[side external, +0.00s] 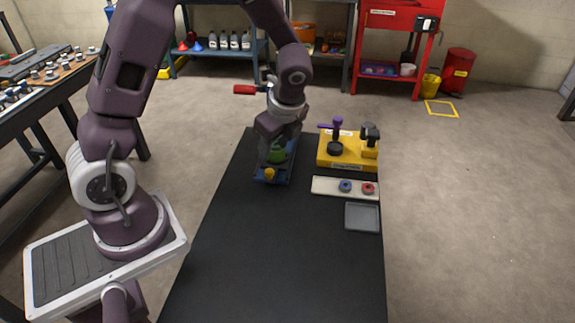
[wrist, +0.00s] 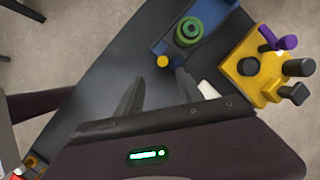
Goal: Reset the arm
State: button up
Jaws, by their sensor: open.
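My gripper (wrist: 157,85) is open in the wrist view, with nothing between its two dark fingers. In the side external view my gripper (side external: 272,150) hangs over the far end of the black table, in front of the blue fixture (side external: 268,178) and partly hiding it. A green round part (wrist: 188,32) sits on the blue fixture, which has a yellow knob (wrist: 163,61) at its near end. I cannot tell from the side view whether a finger touches the green part; in the wrist view they are apart.
A yellow fixture (side external: 345,153) with a purple handle stands to the right. A pale tray (side external: 325,186) holds a blue and a red ring. A grey tray (side external: 362,217) lies nearer. The near part of the black table (side external: 280,260) is clear.

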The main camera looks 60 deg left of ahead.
jog(key=s+d+r+n+t+h, duration=0.1)
jog(key=s+d+r+n, duration=0.2)
jog(key=s+r+n, duration=0.3)
jog(key=s+d+r+n+t+h, duration=0.1)
jog(key=s+d+r+n+t, duration=0.15)
jog(key=r, duration=0.65)
jog(key=s+d+r+n+t+h, duration=0.1)
jog(key=s+d+n, duration=0.4)
jog(key=s, duration=0.5)
notch_tip(320, 180, up, 2)
jog(key=shift+s+d+r+n+t+h, duration=0.25)
jog(key=shift+n+h, duration=0.35)
jog(key=shift+n, duration=0.65)
